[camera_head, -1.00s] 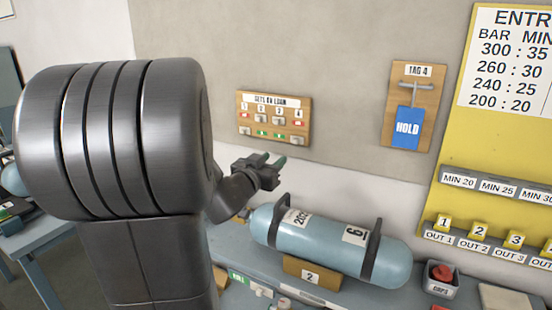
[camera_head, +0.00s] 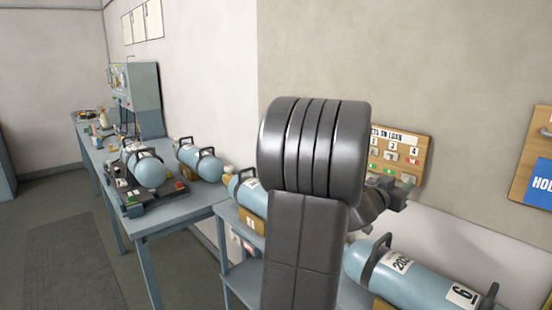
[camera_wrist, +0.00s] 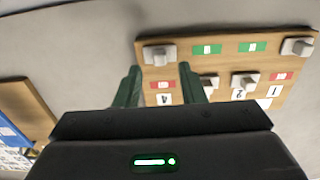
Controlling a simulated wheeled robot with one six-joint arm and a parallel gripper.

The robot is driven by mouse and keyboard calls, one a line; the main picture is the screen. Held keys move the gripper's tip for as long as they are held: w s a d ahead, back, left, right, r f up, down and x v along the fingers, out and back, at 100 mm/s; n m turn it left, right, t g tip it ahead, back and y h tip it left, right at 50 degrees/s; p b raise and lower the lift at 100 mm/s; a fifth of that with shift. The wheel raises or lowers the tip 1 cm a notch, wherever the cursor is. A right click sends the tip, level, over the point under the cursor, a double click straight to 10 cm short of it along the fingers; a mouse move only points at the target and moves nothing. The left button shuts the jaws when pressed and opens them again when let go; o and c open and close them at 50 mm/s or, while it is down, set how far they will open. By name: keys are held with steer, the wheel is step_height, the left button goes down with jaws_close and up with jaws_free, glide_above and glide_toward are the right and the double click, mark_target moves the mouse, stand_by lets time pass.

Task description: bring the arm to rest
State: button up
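My arm (camera_head: 305,230) stands upright in the middle of the head view, its rounded joint at the top. My gripper (camera_head: 398,188) shows small to the right of that joint, in front of the lower part of the loan board. In the wrist view my gripper (camera_wrist: 161,88) has its two green fingers apart, with nothing held between them. The wooden SETS ON LOAN board (camera_wrist: 222,72), with red and green labels and grey knobs, lies beyond the fingertips. It also shows in the head view (camera_head: 425,150), partly hidden by my arm.
A blue cylinder (camera_head: 425,283) marked 6 lies on the bench below my gripper. Further cylinders (camera_head: 150,172) lie along the left table (camera_head: 180,212). A blue HOLD tag (camera_head: 543,185) hangs at the right edge. The floor at left (camera_head: 40,210) is clear.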

mark_target(410, 174)
steer(key=x, duration=0.2)
steer(key=r+p+x, duration=0.1)
steer(key=x, duration=0.1)
steer(key=shift+s+a+r, duration=0.15)
steer(key=shift+r, duration=0.05)
steer(key=shift+f, duration=0.1)
